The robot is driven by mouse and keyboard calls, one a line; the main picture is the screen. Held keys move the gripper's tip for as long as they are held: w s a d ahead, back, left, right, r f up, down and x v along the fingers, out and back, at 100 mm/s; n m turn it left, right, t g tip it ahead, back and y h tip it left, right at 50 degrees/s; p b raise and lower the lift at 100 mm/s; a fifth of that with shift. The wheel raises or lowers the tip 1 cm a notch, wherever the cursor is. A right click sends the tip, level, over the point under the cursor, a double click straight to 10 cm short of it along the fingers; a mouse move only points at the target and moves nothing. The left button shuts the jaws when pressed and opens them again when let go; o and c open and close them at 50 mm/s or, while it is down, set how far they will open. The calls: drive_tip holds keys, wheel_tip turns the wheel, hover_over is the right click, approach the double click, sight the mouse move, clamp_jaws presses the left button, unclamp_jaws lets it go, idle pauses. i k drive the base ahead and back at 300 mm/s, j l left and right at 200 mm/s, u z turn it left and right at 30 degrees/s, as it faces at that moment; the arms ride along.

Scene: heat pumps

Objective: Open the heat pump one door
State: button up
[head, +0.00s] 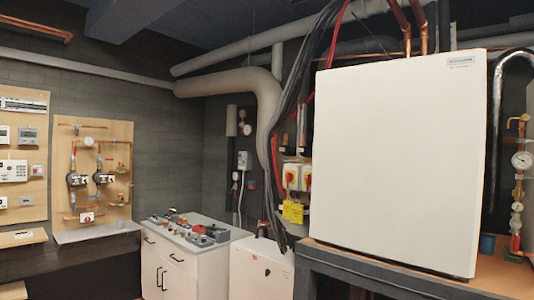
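A large white box-shaped unit (395,165), which looks like a heat pump, stands upright on a bench at the right. Its broad front panel is flat and appears shut, with a small label at the top right. A lower white cabinet (262,270) stands on the floor left of the bench, with a small red mark on its front. I cannot tell which of these is heat pump one. My gripper is not in view.
The bench (360,268) has a dark edge. A white drawer cabinet (178,275) with fittings on top stands in the middle. Yellow-red switches (291,178) and black cables (278,130) hang beside the large unit. A gauge (521,160) is at far right.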

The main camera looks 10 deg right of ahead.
sight(398, 146)
drive_tip(key=i+j, duration=0.1)
drive_tip(key=i, duration=1.65)
drive_tip(key=j+u, duration=0.05)
